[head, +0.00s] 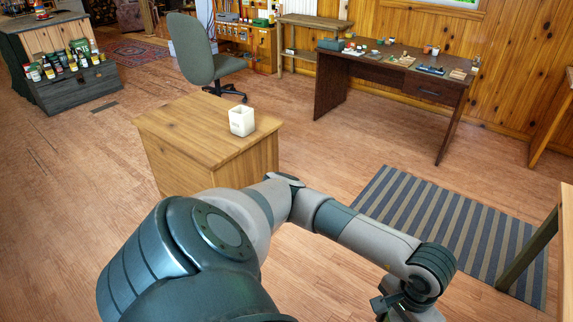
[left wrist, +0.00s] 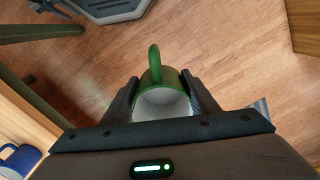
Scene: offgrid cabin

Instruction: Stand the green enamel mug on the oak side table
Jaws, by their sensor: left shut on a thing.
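The green enamel mug (left wrist: 155,77) shows in the left wrist view, with a white inside and its handle toward the top of the picture. My left gripper (left wrist: 163,88) is shut on it, one finger on each side, above the plank floor. The mug is not visible in the head view, where my left arm reaches to the lower right and its gripper is mostly cut off. The oak side table (head: 190,122) stands left of centre in the head view, away from the gripper. A white square pot (head: 242,121) stands near its right edge. My right gripper is not in view.
A blue mug (left wrist: 18,160) sits at the lower left of the wrist view. A striped rug (head: 440,235) lies right of my arm. A dark desk (head: 390,75) with small items and a green office chair (head: 192,50) stand behind. The oak table's left top is bare.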

